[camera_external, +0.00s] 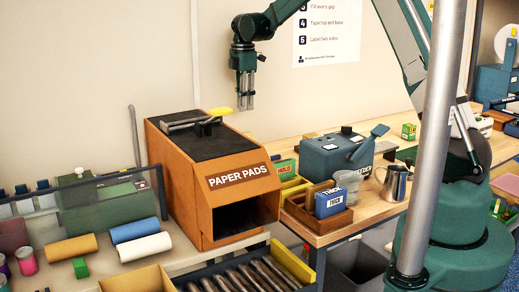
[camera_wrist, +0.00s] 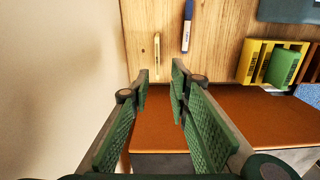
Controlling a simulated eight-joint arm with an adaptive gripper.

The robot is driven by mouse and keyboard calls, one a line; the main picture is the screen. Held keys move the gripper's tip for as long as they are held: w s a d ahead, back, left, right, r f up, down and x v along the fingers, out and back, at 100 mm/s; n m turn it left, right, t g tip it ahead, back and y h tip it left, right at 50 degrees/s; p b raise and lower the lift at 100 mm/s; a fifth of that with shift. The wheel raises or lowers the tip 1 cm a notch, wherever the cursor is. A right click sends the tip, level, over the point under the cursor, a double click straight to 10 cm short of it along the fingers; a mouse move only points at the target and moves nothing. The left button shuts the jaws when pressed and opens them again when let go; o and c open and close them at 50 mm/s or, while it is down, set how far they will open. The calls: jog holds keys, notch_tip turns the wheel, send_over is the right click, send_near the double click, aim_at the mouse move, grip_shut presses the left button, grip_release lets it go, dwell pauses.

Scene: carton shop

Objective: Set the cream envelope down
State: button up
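I cannot make out a cream envelope for certain in either view. My gripper (camera_external: 245,98) hangs pointing down above the back right of the orange PAPER PADS box, near the wall. In the wrist view, my gripper (camera_wrist: 161,78) has its green fingers apart, with nothing visible between them. A slim cream-yellow thing (camera_wrist: 157,55) lies on the wooden bench just beyond the fingertips; I cannot tell what it is.
The orange PAPER PADS box (camera_external: 215,158) has a black top with a handle. A blue pen-like item (camera_wrist: 187,25) lies on the wooden bench (camera_wrist: 220,45). A yellow bin (camera_wrist: 255,60) holds green packs. A dark feeder machine (camera_external: 335,155) and metal jug (camera_external: 395,182) stand right.

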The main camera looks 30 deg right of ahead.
jog(key=s+d+r+m+t, duration=0.15)
jog(key=s+r+m, duration=0.25)
jog(key=s+r, duration=0.65)
jog(key=s+d+r+m+t, duration=0.15)
jog(key=s+r+m, duration=0.4)
jog(key=s, duration=0.75)
jog(key=s+f+m+t, duration=0.1)
jog(key=s+m+t, duration=0.3)
jog(key=s, duration=2.3)
jog(key=m, duration=0.4)
jog(key=shift+d+f, duration=0.25)
jog(key=shift+d, duration=0.15)
notch_tip(320, 180, down, 10)
jog(key=b, duration=1)
jog(key=shift+f, duration=0.2)
